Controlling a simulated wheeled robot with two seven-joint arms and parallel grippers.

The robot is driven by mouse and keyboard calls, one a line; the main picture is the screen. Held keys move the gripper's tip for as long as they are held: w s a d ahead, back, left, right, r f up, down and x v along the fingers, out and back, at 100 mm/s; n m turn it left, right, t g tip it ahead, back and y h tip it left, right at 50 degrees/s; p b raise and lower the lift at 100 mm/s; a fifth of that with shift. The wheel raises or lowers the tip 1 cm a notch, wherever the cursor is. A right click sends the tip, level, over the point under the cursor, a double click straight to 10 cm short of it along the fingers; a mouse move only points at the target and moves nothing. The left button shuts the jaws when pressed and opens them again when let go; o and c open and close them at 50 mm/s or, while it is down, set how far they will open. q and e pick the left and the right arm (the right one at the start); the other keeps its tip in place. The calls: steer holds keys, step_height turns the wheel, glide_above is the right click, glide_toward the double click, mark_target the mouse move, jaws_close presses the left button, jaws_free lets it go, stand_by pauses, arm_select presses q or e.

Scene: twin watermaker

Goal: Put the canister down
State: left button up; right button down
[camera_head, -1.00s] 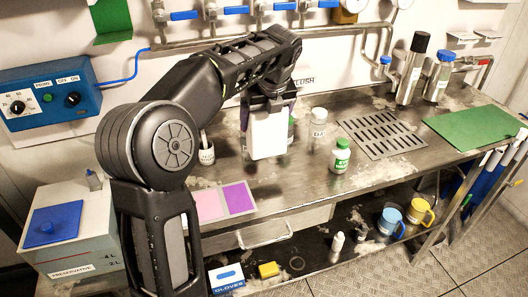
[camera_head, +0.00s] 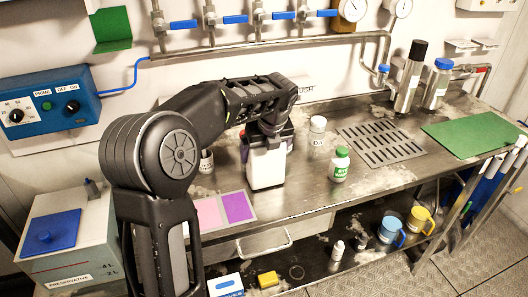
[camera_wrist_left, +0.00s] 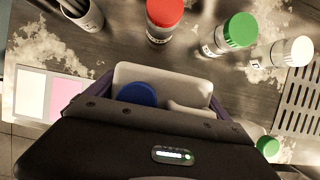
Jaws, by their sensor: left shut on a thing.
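The white canister (camera_head: 266,170) is upright at the front part of the steel counter (camera_head: 300,192), right of the pink and purple card (camera_head: 222,210). My left gripper (camera_head: 268,138) is above it, shut on its top. In the left wrist view the canister (camera_wrist_left: 190,80) shows its blue cap (camera_wrist_left: 137,94) and white handle between the fingers of the gripper (camera_wrist_left: 165,108). The canister's base is close to the counter surface; I cannot tell whether it touches. My right gripper is not in view.
A green-capped bottle (camera_head: 340,165) and a white-capped bottle (camera_head: 317,132) stand right of the canister. A red-capped bottle (camera_wrist_left: 165,12) and a cup (camera_wrist_left: 80,15) are behind. The drain grate (camera_head: 380,145) and green mat (camera_head: 474,135) lie further right.

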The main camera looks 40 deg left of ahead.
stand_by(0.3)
arm_select(q)
steer(key=o, duration=1.8)
steer(key=shift+f, duration=0.1)
steer(key=v, duration=1.2)
